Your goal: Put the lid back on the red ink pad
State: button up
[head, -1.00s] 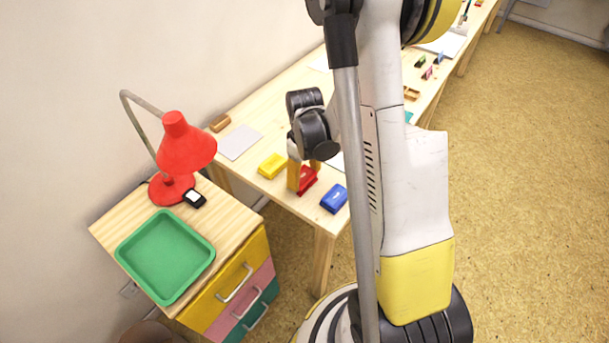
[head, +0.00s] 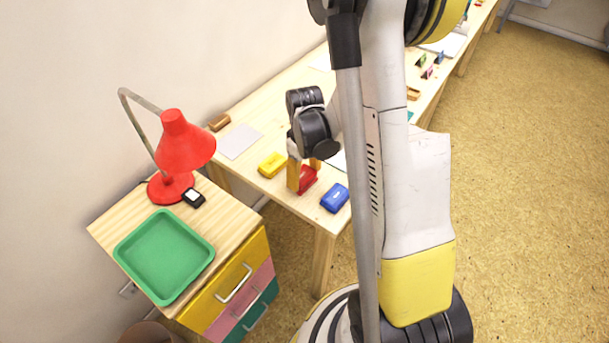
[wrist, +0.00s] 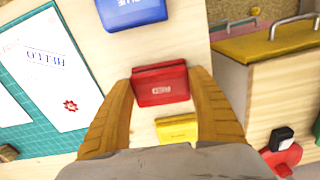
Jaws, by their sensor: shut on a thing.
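The red ink pad (head: 308,176) is near the front end of the long wooden table, between a yellow pad and a blue pad. My gripper (head: 302,176) points down at it, with its yellow fingers on either side of the red. In the wrist view, the red lid (wrist: 160,84) with its pale label lies between the fingertips, and the gripper is shut on it. The lid looks flat and squared with the pad. The fingers hide part of the sides, so I cannot tell whether it is fully seated.
The blue pad (head: 334,198) and the yellow pad (head: 272,165) stand close on either side. A paper sheet (wrist: 40,65) lies on a teal mat in the wrist view. A drawer cabinet with a green tray (head: 164,256) and a red lamp (head: 183,142) stands at the left.

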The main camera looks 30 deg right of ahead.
jog(key=shift+f+b, duration=0.55)
jog(key=shift+b, duration=0.25)
dwell(1.4)
dwell(0.4)
jog(key=o, duration=1.1)
jog(key=shift+c, duration=0.2)
jog(key=shift+r, duration=0.1)
jog(key=shift+r+p, duration=2.5)
jog(key=shift+r, duration=0.95)
grip_shut()
